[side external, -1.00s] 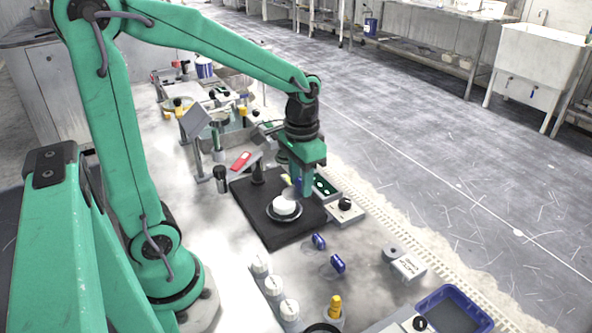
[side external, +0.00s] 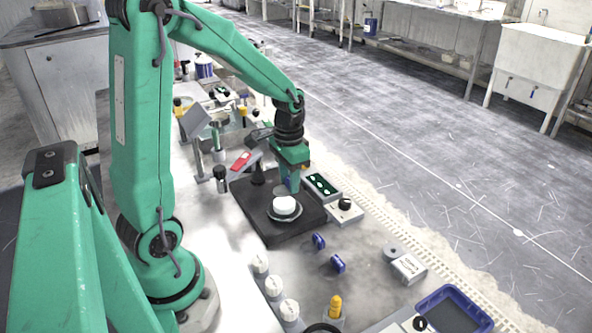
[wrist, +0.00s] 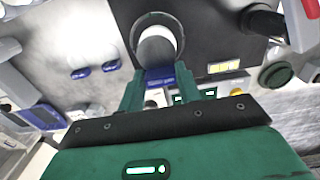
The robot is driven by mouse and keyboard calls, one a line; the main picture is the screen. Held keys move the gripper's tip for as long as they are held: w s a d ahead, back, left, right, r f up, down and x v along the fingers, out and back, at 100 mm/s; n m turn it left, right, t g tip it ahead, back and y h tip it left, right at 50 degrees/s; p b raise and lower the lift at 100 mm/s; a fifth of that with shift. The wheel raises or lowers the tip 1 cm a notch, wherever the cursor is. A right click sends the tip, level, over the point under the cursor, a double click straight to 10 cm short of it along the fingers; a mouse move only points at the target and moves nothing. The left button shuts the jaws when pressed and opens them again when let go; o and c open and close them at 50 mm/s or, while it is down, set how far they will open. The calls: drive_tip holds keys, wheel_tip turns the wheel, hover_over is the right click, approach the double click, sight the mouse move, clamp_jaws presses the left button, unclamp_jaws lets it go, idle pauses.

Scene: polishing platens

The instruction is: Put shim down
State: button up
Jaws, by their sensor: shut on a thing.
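My gripper (side external: 289,186) is over the black square plate (side external: 262,229), just behind a white round block on a round metal dish (side external: 284,209). It is shut on a small blue piece, which I take to be the shim (wrist: 158,75); the piece shows between the green fingers in the wrist view, beside the dish. In the side view the blue piece is mostly hidden by the fingers. I cannot tell whether it touches the plate or dish.
Two blue pieces (side external: 319,241) lie on the bench in front of the plate. Control boxes (side external: 346,211) stand along its right side and a dark post (side external: 257,174) at its back. White-capped cylinders (side external: 273,286) and a blue tray (side external: 453,309) are nearer the front.

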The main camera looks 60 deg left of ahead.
drive_tip(key=shift+f, duration=1.7)
drive_tip(key=shift+f, duration=0.1)
drive_tip(key=o, duration=1)
drive_tip(key=shift+c, duration=0.2)
drive_tip(key=shift+r, duration=0.2)
wheel_tip(320, 180, up, 12)
drive_tip(key=shift+f, duration=0.1)
